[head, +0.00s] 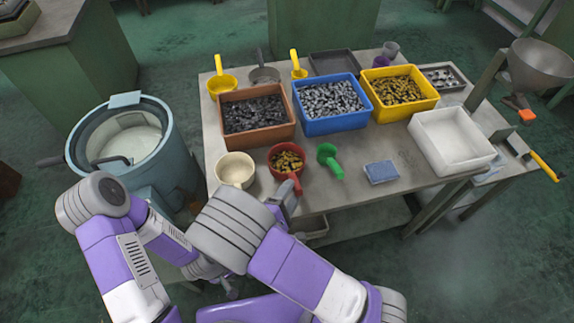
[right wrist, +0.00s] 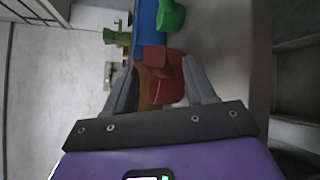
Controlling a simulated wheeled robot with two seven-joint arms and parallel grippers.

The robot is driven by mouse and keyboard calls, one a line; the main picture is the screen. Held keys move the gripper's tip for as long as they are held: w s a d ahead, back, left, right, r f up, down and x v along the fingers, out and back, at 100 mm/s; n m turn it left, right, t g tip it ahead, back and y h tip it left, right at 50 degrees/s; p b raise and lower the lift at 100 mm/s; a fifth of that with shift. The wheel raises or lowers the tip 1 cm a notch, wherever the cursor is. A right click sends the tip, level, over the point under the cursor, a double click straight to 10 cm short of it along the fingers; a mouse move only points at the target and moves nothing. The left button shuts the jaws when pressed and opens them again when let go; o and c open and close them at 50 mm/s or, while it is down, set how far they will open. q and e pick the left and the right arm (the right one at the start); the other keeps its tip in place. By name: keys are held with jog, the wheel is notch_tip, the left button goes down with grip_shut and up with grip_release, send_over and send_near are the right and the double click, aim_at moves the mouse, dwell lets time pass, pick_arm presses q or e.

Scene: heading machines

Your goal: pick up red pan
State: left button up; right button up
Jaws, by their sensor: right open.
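The red pan (head: 285,150) stands near the front edge of the table, with small brass-coloured parts in it. Its handle points toward me. My right gripper (head: 286,192) is at the handle, partly hidden behind my own arm. In the right wrist view the red pan (right wrist: 160,58) shows ahead, with its handle between the two spread fingers of my right gripper (right wrist: 158,84). The fingers are open and do not visibly pinch it. My left arm is folded low at the left, and its gripper is mostly hidden among my arm links.
A cream pot (head: 235,168) stands left of the pan, a green scoop (head: 330,160) right of it. A blue block (head: 381,172) lies further right. Brown (head: 257,142), blue (head: 333,126) and yellow (head: 410,109) bins stand behind. A white tray (head: 470,163) is at the right.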

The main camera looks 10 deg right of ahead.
aim_at(295, 186)
jog(key=b+x, duration=0.1)
jog(key=x, duration=0.3)
jog(key=shift+a+f, duration=0.15)
jog(key=shift+w, duration=0.3)
jog(key=shift+c, duration=0.3)
grip_shut()
